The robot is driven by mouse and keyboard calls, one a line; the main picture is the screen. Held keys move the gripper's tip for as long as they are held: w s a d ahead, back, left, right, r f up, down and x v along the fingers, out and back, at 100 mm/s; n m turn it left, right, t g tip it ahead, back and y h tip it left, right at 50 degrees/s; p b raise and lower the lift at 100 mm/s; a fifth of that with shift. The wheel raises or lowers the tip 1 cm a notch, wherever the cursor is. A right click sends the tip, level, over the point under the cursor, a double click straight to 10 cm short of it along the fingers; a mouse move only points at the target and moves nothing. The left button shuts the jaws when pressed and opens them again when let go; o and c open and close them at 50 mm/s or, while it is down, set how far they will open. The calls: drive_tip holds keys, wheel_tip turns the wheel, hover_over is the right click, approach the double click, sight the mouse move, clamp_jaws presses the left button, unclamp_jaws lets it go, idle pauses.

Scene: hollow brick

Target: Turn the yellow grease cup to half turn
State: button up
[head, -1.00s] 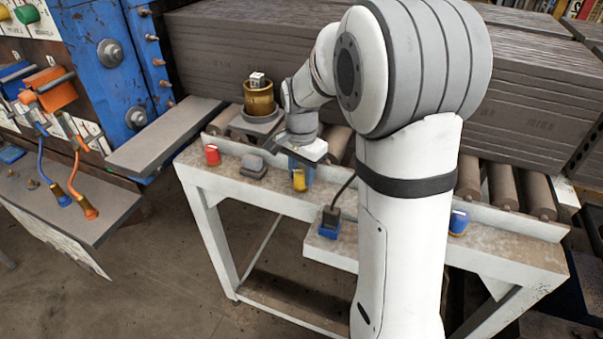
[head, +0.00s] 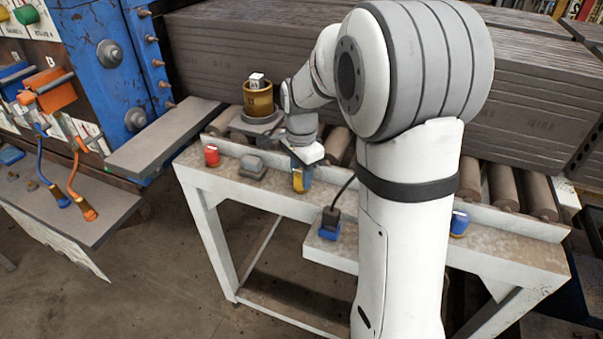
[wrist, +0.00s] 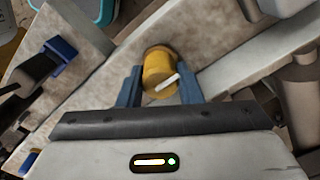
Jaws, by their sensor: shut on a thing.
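The yellow grease cup (head: 297,182) sits on the front rail of the pale roller table, below my arm. In the wrist view the cup (wrist: 157,65) shows between my two blue fingers, with a white bar across its near face, slanting up to the right. My gripper (wrist: 160,80) is shut on the cup, one finger at each side. In the head view my gripper (head: 302,178) comes down from above and hides part of the cup.
A red cup (head: 211,155) and a grey block (head: 252,167) stand left on the same rail. A blue cup (head: 459,222) is at the right. A black plug with a cable (head: 331,222) sits on a lower ledge. A brass pot (head: 258,98) stands behind.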

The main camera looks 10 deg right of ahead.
drive_tip(key=o, duration=1)
drive_tip(key=shift+r, duration=3.9)
drive_tip(key=shift+s+r, duration=0.1)
drive_tip(key=shift+s, duration=0.1)
drive_tip(key=s+n+t, duration=0.1)
drive_tip(key=s+n, duration=0.3)
drive_tip(key=s, duration=0.3)
drive_tip(key=s+f+n+t, duration=0.1)
drive_tip(key=s+n, duration=0.4)
drive_tip(key=s, duration=0.2)
drive_tip(key=s+f+n, duration=0.1)
drive_tip(key=s+n, duration=0.4)
drive_tip(key=s, duration=0.2)
drive_tip(key=shift+d+t, duration=0.1)
drive_tip(key=shift+t, duration=0.3)
